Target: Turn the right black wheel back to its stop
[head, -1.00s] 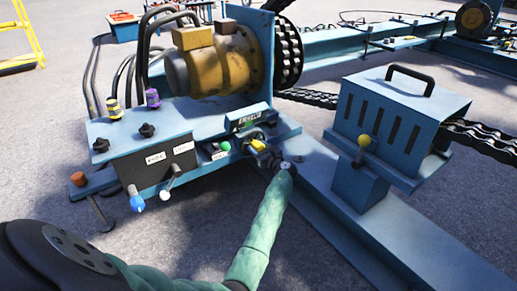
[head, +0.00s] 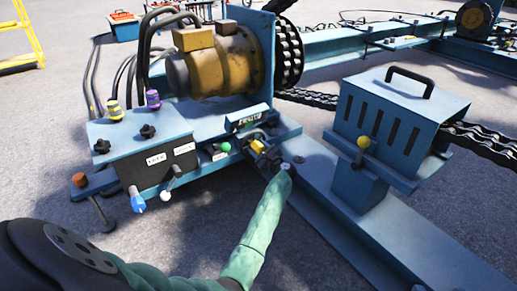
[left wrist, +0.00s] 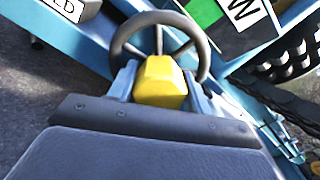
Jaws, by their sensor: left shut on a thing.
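My left gripper (head: 261,152) is at the front of the blue bench, below the small lettered sign. In the left wrist view its blue-grey fingers (left wrist: 160,95) stand on both sides of a yellow block (left wrist: 158,80) and are shut on it. A dark spoked wheel (left wrist: 124,38) shows right behind the block; whether the block is its hub cannot be told. The yellow block also shows in the head view (head: 257,146). Two black knobs, left (head: 102,146) and right (head: 148,131), sit on the control box, apart from the gripper. My right gripper is not in view.
A slotted blue box (head: 396,120) with a yellow knob (head: 364,142) stands right. A yellow motor (head: 215,65) stands behind.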

